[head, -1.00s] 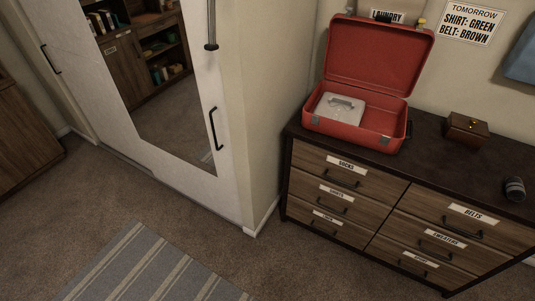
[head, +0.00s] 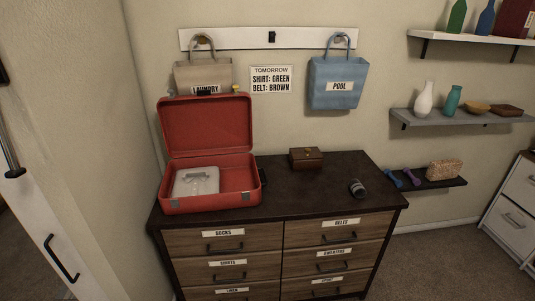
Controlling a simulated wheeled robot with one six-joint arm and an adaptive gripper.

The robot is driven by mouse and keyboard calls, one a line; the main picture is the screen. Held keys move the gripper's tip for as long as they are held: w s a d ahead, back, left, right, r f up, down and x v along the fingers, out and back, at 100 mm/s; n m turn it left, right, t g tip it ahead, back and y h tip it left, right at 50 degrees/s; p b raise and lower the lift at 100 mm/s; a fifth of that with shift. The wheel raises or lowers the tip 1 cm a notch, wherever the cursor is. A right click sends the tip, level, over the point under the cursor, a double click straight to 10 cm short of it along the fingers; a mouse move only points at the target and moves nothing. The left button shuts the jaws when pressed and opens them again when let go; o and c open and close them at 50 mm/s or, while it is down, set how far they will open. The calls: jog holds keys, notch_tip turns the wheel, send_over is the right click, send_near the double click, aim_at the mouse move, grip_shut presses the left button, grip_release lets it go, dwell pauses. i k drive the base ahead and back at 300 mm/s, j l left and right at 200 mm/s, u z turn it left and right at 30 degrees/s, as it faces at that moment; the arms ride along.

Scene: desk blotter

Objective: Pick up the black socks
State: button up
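A small dark rolled bundle with lighter grey bands (head: 357,188) lies on the right part of the dresser top; it looks like rolled socks, though its exact colour is hard to tell. The dresser (head: 300,170) has a dark top and wooden drawers. Its upper left drawer, labelled SOCKS (head: 222,241), is shut, so its contents are hidden. My gripper is not in view.
An open red suitcase (head: 240,201) with a pale grey case (head: 196,181) inside stands on the dresser's left. A small brown box (head: 306,157) sits at the back middle. LAUNDRY (head: 203,76) and POOL (head: 338,82) bags hang above. Shelves are at right.

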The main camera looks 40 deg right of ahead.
aim_at(356, 186)
jog(key=z, duration=1.25)
